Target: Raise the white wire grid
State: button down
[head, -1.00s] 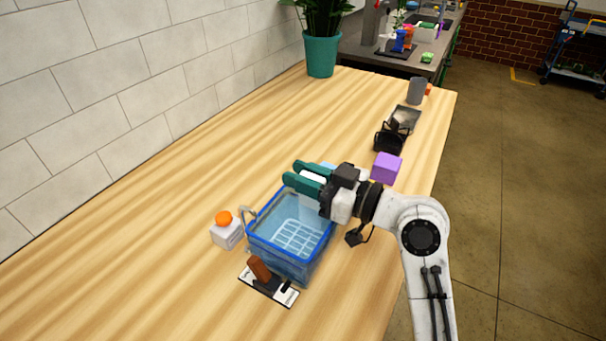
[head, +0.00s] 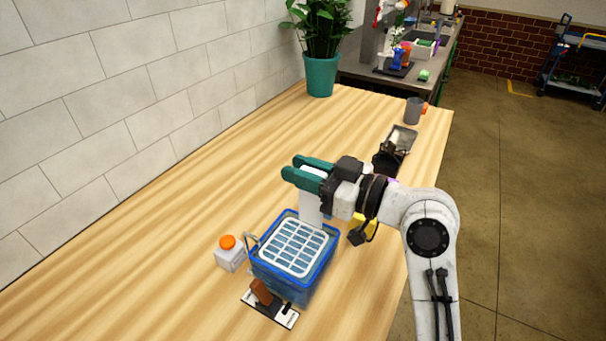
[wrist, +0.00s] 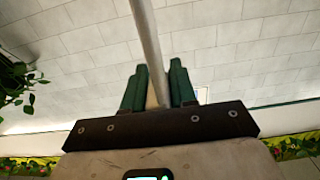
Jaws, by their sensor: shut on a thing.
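The white wire grid (head: 293,248) lies level with the rim of the blue bin (head: 311,287), which has clear bluish walls. A white upright strip (head: 311,208) rises from the grid's far side to my gripper (head: 293,168). My gripper is shut on this strip with its green fingers, above the bin's far side. In the wrist view the green fingers (wrist: 158,85) stand close together with a pale strip between them. The grid itself does not show in the wrist view.
A brown block on a small black-and-white plate (head: 270,308) is in front. The table's left side is clear.

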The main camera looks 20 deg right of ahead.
jog(key=shift+r, duration=0.4)
jog(key=c, duration=1.3)
grip_release()
jog(key=o, duration=0.3)
jog(key=shift+f, duration=0.15)
jog(key=b+v, duration=0.2)
jog(key=v, duration=0.9)
jog(key=shift+f, duration=0.1)
